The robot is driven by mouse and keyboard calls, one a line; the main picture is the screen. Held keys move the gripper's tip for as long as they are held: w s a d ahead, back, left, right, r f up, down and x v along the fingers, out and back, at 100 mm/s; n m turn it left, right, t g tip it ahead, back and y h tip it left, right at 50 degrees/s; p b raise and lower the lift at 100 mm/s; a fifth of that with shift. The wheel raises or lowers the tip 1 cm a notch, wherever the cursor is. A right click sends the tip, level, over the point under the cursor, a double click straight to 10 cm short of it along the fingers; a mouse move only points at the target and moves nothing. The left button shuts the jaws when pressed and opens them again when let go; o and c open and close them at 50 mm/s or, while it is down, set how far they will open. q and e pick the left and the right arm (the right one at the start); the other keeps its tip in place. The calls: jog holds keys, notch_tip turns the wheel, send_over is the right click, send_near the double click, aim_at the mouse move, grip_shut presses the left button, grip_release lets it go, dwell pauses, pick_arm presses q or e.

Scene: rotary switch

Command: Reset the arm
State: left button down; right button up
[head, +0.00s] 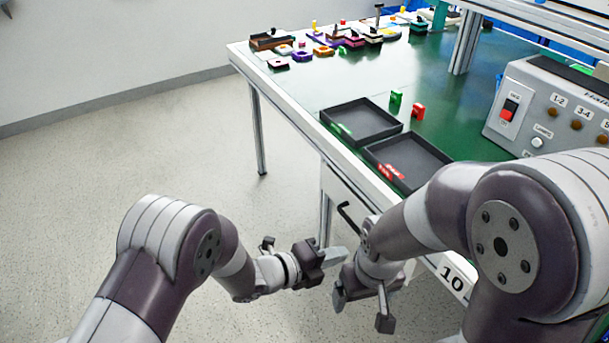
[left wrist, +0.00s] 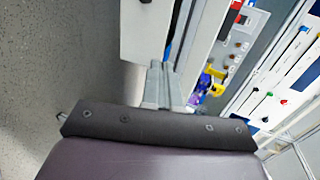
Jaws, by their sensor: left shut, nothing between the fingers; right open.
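My left gripper (head: 333,256) is in the lower middle of the head view, off the table's front left edge and above the floor. Its fingers are shut and empty; they also show in the left wrist view (left wrist: 163,85). My right gripper (head: 362,308) is just right of it and a little lower, by the table's front side. Its fingers are spread apart with nothing visible between them. The grey control box (head: 545,105) with a red rocker switch (head: 509,107) and several knobs stands on the green table (head: 330,85) at the right.
Two black trays (head: 362,122) (head: 408,160) lie near the table's front left edge. A green block (head: 395,97) and a red block (head: 418,112) stand behind them. Several small coloured parts sit at the far end. Open floor (head: 190,150) lies left of the table.

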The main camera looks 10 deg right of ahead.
pick_arm(q)
jog(key=a+f+n+y, duration=0.3)
jog(key=a+n+y, duration=0.2)
jog(key=a+n, duration=0.4)
jog(key=a+f+n+y, duration=0.4)
jog(key=a+n+y, duration=0.2)
jog(key=a+n, duration=0.25)
jog(key=s+a+r+n+g+y, duration=0.1)
jog(key=s+a+r+n+g, duration=0.1)
jog(key=s+a+r+n, duration=0.35)
jog(key=s+a+r+n+g+y, duration=0.2)
jog(key=s+a+r+n, duration=0.1)
jog(key=s+a+n, duration=0.6)
notch_tip(320, 180, up, 25)
jog(key=w+a+p, duration=0.2)
jog(key=p, duration=2.1)
jog(key=shift+w+a+r+t+p, duration=0.15)
jog(key=shift+w+a+t+p, duration=0.15)
jog(key=shift+w+t+p, duration=0.1)
